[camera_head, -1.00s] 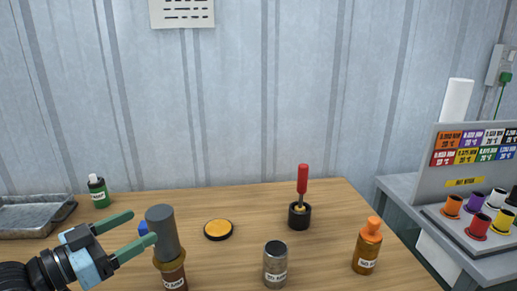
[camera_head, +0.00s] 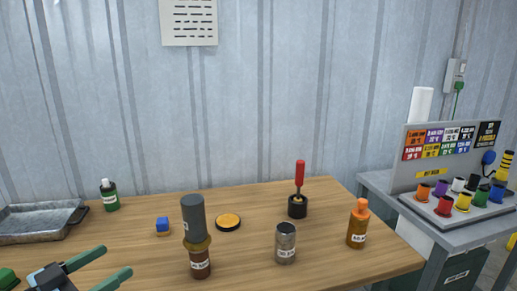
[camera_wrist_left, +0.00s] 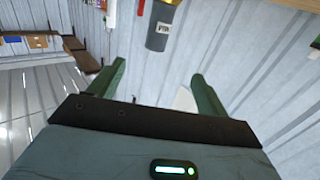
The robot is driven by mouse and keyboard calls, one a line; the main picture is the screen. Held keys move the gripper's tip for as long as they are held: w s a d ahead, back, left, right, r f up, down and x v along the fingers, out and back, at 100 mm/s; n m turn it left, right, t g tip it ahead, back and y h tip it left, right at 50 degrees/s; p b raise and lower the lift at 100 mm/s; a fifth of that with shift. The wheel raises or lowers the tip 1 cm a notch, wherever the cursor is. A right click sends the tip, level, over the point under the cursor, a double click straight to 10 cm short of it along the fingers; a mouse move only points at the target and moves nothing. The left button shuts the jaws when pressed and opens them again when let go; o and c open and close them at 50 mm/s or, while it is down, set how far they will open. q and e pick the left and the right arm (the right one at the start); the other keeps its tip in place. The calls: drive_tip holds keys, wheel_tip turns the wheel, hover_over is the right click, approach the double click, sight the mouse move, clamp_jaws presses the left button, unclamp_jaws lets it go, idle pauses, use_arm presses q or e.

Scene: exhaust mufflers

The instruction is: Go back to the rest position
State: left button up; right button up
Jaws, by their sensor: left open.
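My left gripper (camera_head: 117,257) is at the lower left of the head view, with its two green fingers apart and nothing between them. It is over the left front of the table and left of a brown bottle (camera_head: 199,264) with a tall grey top, clear of it. The left wrist view shows the same open green fingers (camera_wrist_left: 155,80) in front of a corrugated wall, with a grey cylinder (camera_wrist_left: 160,28) bearing a label beyond them. My right gripper is not in view.

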use_arm(q)
drive_tip(key=s+d+f+n+g+y+p, duration=0.15)
drive_tip(key=s+f, duration=0.35)
drive_tip(key=f, duration=0.6)
drive_tip(key=s+d+f+n+g+y+p, duration=0.1)
drive_tip(key=s+f+n+y, duration=0.3)
drive_tip(key=f, duration=0.6)
drive_tip(key=s+d+f+g+y+p, duration=0.1)
drive_tip(key=s+d+f+g, duration=0.1)
drive_tip(key=s+f, duration=0.5)
drive_tip(key=s+d+f+m+g+y+p, duration=0.1)
drive_tip(key=s+d+f, duration=0.3)
drive_tip(key=s, duration=1)
wheel_tip(320, 180, down, 3)
drive_tip(key=shift+s+g, duration=0.15)
drive_tip(key=shift+g, duration=0.2)
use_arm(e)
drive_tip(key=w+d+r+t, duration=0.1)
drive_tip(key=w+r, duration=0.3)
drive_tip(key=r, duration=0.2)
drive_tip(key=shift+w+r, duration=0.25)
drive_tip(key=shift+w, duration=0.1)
